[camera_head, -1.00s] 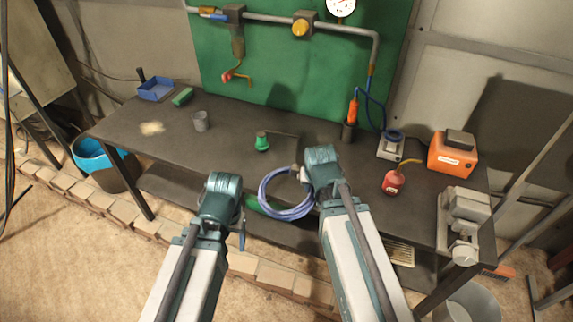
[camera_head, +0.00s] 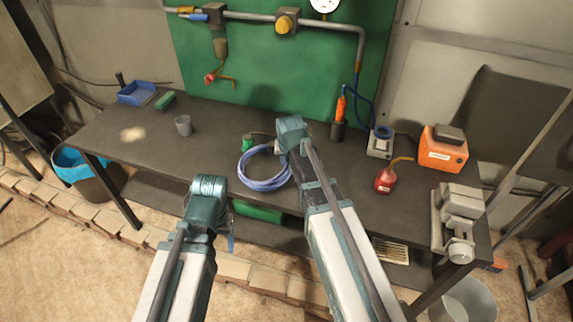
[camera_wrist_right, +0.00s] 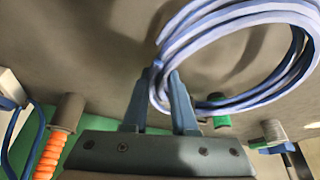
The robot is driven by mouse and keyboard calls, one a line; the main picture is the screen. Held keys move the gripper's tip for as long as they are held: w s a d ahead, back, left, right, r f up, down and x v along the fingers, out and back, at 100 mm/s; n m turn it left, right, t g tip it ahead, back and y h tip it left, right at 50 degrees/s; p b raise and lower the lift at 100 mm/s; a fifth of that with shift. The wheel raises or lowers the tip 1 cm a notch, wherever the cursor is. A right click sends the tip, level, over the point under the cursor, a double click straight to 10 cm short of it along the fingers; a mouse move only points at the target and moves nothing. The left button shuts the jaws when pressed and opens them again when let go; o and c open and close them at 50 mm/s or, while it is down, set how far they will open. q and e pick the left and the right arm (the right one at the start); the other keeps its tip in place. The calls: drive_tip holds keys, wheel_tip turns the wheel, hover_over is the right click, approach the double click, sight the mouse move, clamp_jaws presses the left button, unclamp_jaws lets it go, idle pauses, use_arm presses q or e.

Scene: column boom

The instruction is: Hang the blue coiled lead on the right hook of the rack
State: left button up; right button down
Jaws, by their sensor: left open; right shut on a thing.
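The blue coiled lead (camera_head: 264,186) hangs as a loose ring from my right gripper (camera_wrist_right: 165,78), over the front part of the dark bench. In the right wrist view the two fingers are shut on one side of the coil (camera_wrist_right: 235,20); in the head view my right wrist hides the fingertips. My left gripper (camera_head: 230,240) is low in front of the bench's front edge, empty and open, its fingers partly hidden by the wrist. I cannot pick out the rack or its right hook for certain in either view.
On the bench (camera_head: 330,187) stand a grey cup (camera_head: 184,125), a blue bin (camera_head: 137,93), a red oil can (camera_head: 385,181), an orange box (camera_head: 442,150) and a grey vise (camera_head: 458,215). A green-based item (camera_head: 247,142) is behind the coil. A green board (camera_head: 270,65) with piping rises behind.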

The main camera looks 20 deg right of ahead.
drive_tip(key=b+x, duration=0.2)
drive_tip(key=x, duration=0.1)
drive_tip(key=shift+w+a+r, duration=0.1)
drive_tip(key=shift+a, duration=0.1)
drive_tip(key=shift+s+f+b, duration=0.25)
drive_tip(key=shift+f+b, duration=0.1)
drive_tip(key=shift+b, duration=0.3)
drive_tip(key=shift+w, duration=0.1)
drive_tip(key=shift+f, duration=0.1)
drive_tip(key=c, duration=0.7)
unclamp_jaws()
drive_tip(key=shift+f, duration=0.1)
